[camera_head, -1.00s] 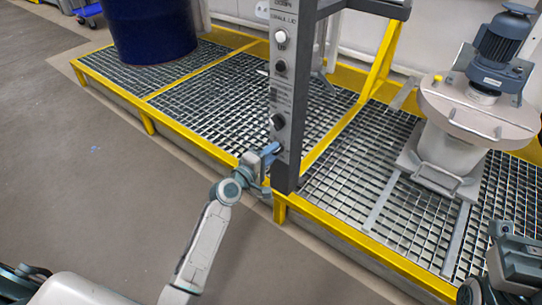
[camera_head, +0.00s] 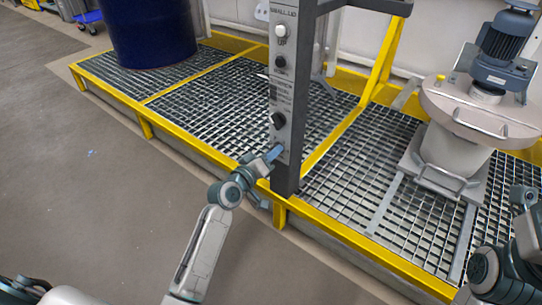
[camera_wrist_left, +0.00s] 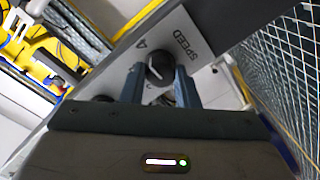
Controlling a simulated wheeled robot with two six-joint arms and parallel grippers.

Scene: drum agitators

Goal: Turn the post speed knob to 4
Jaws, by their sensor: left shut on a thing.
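The post (camera_head: 285,172) is a dark grey upright with a light panel of buttons and knobs. The black speed knob (camera_wrist_left: 160,70) shows in the left wrist view, next to the printed word SPEED and a mark that looks like a 4. My left gripper (camera_wrist_left: 160,86) is shut on the knob, one finger on each side. In the head view my left gripper (camera_head: 274,153) reaches the lower panel from the left and hides the knob. The knob's exact setting is hard to read. My right arm is at the lower right, without its gripper's fingers showing.
Another black knob (camera_head: 278,120) is just above on the panel. The post stands at the yellow-edged grating platform (camera_head: 345,190). A blue drum (camera_head: 150,35) stands at the back left, and a lidded agitator with motor (camera_head: 465,110) at the right. The floor at left is clear.

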